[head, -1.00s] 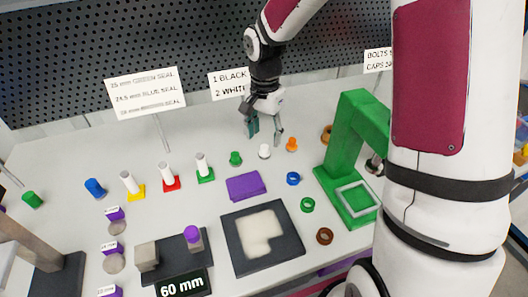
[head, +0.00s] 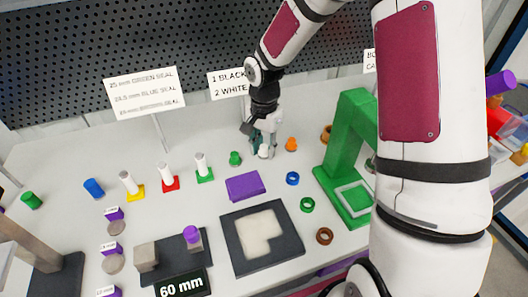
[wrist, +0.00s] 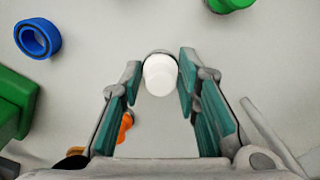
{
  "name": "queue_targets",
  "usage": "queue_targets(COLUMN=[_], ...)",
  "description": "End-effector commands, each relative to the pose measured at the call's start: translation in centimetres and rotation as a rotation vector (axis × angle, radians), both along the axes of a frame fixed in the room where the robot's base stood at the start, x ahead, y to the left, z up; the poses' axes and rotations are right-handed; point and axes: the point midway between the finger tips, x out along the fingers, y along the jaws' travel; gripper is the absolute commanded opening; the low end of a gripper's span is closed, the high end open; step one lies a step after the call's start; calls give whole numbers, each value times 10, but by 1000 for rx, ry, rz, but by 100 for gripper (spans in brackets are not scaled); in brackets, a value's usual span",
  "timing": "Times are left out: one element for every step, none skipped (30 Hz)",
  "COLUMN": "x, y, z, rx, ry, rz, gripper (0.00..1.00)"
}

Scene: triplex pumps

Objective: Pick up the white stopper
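The white stopper (head: 264,152) stands on the table between the green stopper (head: 235,158) and the orange stopper (head: 291,144). In the head view, my gripper (head: 262,146) is down around it and partly hides it. In the wrist view, the white stopper (wrist: 160,76) shows as a round white top between the tips of my gripper (wrist: 160,84). The teal-padded fingers are apart, with a narrow gap visible on either side of the stopper. I cannot tell how low the tips are against its base.
A green press frame (head: 345,160) stands to the right. A purple block (head: 244,186), a blue ring (head: 292,178) and a green ring (head: 307,204) lie in front. White posts on coloured bases (head: 203,168) stand to the left. Signs (head: 146,95) stand behind.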

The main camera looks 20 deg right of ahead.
Motion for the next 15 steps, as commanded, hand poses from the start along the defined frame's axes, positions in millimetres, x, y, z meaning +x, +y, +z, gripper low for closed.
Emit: queue_targets(x=[0, 0, 0, 0, 0, 0, 0, 0, 0, 0, 0, 0, 0, 1, 1], y=[0, 0, 0, 0, 0, 0, 0, 0, 0, 0, 0, 0, 0, 0, 0], z=[0, 0, 0, 0, 0, 0, 0, 0, 0, 1, 1, 2, 3, 4, 7], rx=[0, 0, 0, 0, 0, 0, 0, 0, 0, 1, 1, 0, 0, 0, 0], ry=[0, 0, 0, 0, 0, 0, 0, 0, 0, -1, -1, -1, -1, -2, -3], rz=[0, 0, 0, 0, 0, 0, 0, 0, 0, 0, 0, 0, -1, -1, -1], gripper=[6, 1, 1, 1, 1, 1, 1, 1, 1, 1, 1, 1, 1, 1, 1])
